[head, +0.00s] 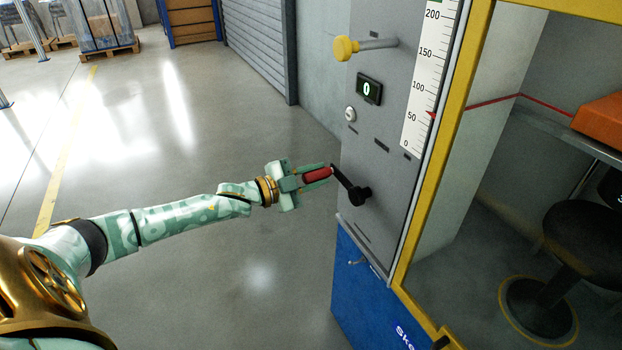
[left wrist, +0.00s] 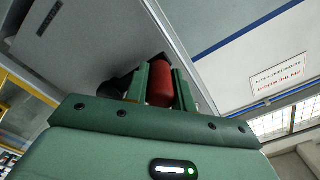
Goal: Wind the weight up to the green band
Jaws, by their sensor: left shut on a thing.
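My left gripper (head: 305,178) is shut on the red grip of a black crank (head: 352,188) on the grey panel (head: 375,135). The red grip (head: 316,175) lies between the two green fingers. In the left wrist view the red grip (left wrist: 160,84) also sits between the fingers of my left gripper (left wrist: 161,90). The crank arm runs down and right from the grip to its black hub. A white scale (head: 428,75) with marks from 0 to 200 stands on the panel, with a red pointer (head: 432,115) near 50. The weight and most of the green band are out of view.
A yellow knob (head: 346,48) sticks out from the panel above a small display (head: 369,89). A yellow frame (head: 440,150) borders the panel on the right, with a black stool (head: 585,240) behind it.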

